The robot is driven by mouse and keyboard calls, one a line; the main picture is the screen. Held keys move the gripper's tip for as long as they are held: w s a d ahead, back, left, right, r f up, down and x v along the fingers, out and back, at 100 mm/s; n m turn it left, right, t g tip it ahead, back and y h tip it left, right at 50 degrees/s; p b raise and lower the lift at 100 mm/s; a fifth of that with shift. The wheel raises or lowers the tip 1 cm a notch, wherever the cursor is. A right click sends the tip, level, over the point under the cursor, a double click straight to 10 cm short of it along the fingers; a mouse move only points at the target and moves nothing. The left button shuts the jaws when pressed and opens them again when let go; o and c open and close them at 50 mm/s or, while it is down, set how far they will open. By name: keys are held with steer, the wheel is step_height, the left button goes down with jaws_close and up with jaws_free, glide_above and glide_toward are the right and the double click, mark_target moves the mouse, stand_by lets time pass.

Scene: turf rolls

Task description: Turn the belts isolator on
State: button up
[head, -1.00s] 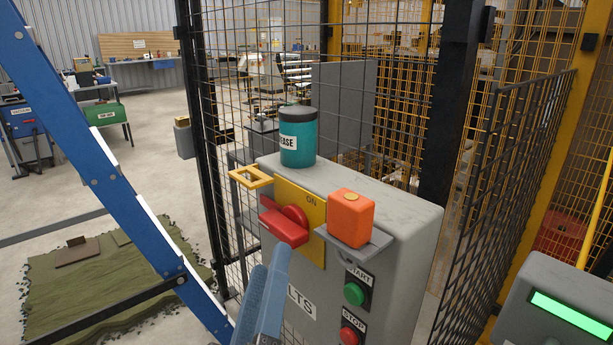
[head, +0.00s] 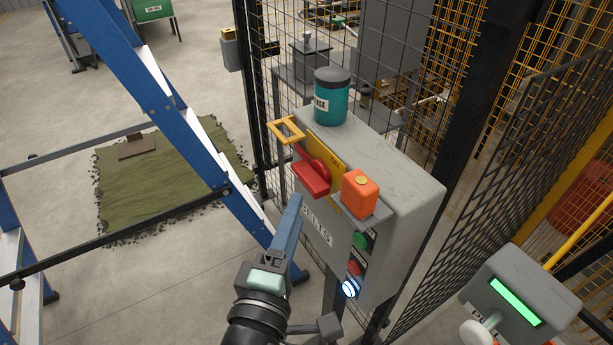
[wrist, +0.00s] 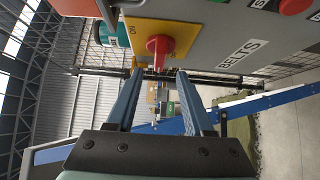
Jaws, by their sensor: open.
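The belts isolator is a red handle (head: 313,177) on a yellow plate (head: 327,152), fixed to the grey BELTS box (head: 405,190). The handle points to the left and toward me in the head view. In the wrist view the red handle (wrist: 160,47) shows above and between my fingertips. My gripper (head: 291,205) is open and empty, just short of the handle and slightly below it in the head view. It shows with two blue fingers apart in the wrist view (wrist: 155,75). I cannot tell whether either finger touches the handle.
A yellow hasp (head: 284,129) juts out beside the handle. An orange block (head: 359,192) sits on a small shelf right of it. A teal grease tin (head: 331,98) stands on the box. Green (head: 361,241) and red (head: 354,268) buttons are below. A blue ladder (head: 160,100) stands left.

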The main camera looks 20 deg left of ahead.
mark_target(306, 187)
steer(key=w, duration=0.2)
steer(key=w+p, duration=0.1)
steer(key=w, duration=0.4)
steer(key=shift+w+a, duration=0.25)
steer(key=shift+a, duration=0.15)
jaws_close()
